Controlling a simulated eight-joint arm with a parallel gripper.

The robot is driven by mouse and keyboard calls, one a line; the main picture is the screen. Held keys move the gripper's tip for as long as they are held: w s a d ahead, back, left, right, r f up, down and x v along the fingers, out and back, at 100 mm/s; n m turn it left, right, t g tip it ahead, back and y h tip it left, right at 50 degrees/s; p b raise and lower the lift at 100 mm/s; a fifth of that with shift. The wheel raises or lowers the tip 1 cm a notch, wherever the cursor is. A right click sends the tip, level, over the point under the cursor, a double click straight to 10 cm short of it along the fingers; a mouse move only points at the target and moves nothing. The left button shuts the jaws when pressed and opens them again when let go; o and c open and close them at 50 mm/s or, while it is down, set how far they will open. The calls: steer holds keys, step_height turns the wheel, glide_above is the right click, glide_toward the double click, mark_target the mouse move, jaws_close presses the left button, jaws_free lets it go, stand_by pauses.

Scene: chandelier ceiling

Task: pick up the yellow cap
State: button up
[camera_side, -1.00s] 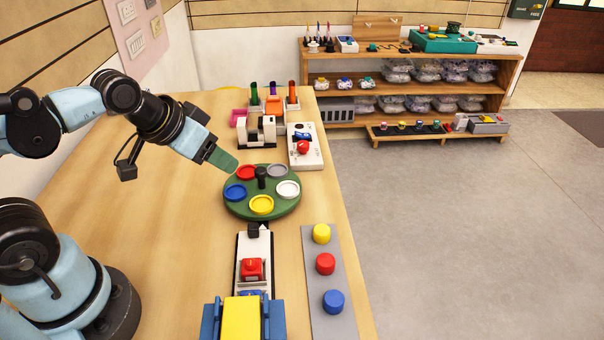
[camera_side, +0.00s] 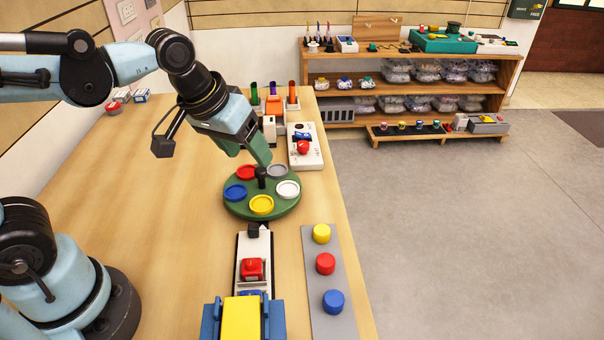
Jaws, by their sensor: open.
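The yellow cap (camera_side: 321,233) sits at the far end of a grey strip (camera_side: 322,262) near the table's right edge. A red cap (camera_side: 325,264) and a blue cap (camera_side: 333,301) stand in line on the same strip, nearer the camera. My gripper (camera_side: 262,160) is open and points down above the back of the round green turntable (camera_side: 262,214). It is beyond and to the left of the yellow cap, well apart from it. The gap between its fingers is hard to see from this side.
The turntable carries several coloured dishes and a black centre knob (camera_side: 261,175). A white track with a red block (camera_side: 253,269) and a blue-and-yellow device (camera_side: 241,319) lies left of the strip. A white switch box (camera_side: 304,148) stands behind. The table's left side is largely clear.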

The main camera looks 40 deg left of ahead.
steer(key=w+d+n+g, duration=0.2)
steer(key=w+d+g, duration=0.1)
steer(key=d, duration=0.3)
steer(key=n+g, duration=0.2)
glide_above(322, 231)
steer(key=d, duration=0.1)
steer(key=shift+y, duration=0.3)
step_height(322, 231, down, 9)
steer(key=shift+s+f, duration=0.15)
steer(key=shift+a+f, duration=0.15)
steer(key=shift+f, duration=0.75)
steer(key=shift+a+f, duration=0.2)
steer(key=shift+f, duration=0.7)
steer(key=shift+a+f, duration=0.15)
steer(key=shift+f, duration=0.75)
steer(key=shift+c, duration=0.5)
steer(key=c, duration=1)
steer(key=shift+r, duration=0.15)
